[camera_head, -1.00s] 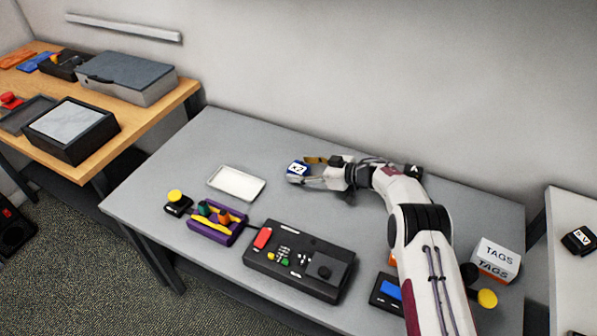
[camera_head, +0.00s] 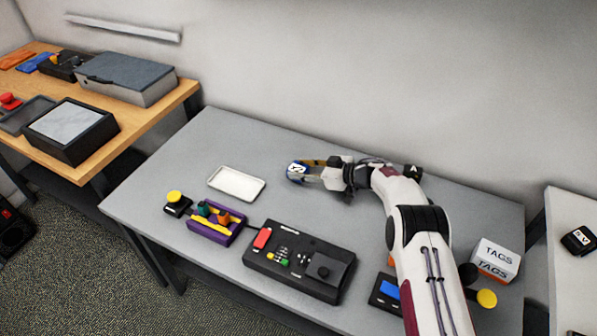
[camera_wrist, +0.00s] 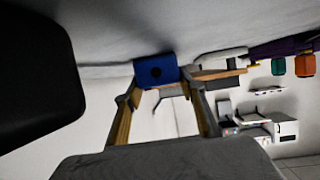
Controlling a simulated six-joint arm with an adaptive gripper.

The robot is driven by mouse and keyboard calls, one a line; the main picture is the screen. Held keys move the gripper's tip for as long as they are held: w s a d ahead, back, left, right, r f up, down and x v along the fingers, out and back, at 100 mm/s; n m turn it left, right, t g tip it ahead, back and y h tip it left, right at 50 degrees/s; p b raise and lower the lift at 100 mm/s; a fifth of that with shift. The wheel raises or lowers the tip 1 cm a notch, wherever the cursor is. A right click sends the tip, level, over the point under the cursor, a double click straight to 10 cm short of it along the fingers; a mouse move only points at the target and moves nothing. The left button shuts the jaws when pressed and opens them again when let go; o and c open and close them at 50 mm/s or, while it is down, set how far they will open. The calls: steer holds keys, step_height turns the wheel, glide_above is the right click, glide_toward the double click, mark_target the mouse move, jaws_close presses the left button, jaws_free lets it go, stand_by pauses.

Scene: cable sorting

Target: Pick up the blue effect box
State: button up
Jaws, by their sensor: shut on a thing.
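The blue effect box (camera_head: 296,172) is a small block with a white label and dark markings on the face seen in the head view. It is at the far side of the grey table. My gripper (camera_head: 307,168) reaches it from the right and is shut on it. I cannot tell clearly whether the box still touches the table.
A white tray (camera_head: 237,184) lies left of the box. A purple holder (camera_head: 215,229), a yellow-topped button (camera_head: 174,203) and a black control panel (camera_head: 299,262) are nearer the front. A TAGS box (camera_head: 497,260) stands at right. The table around my gripper is clear.

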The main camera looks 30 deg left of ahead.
mark_target(302, 169)
steer(key=shift+r, duration=0.15)
step_height(302, 169, up, 10)
stand_by(0.8)
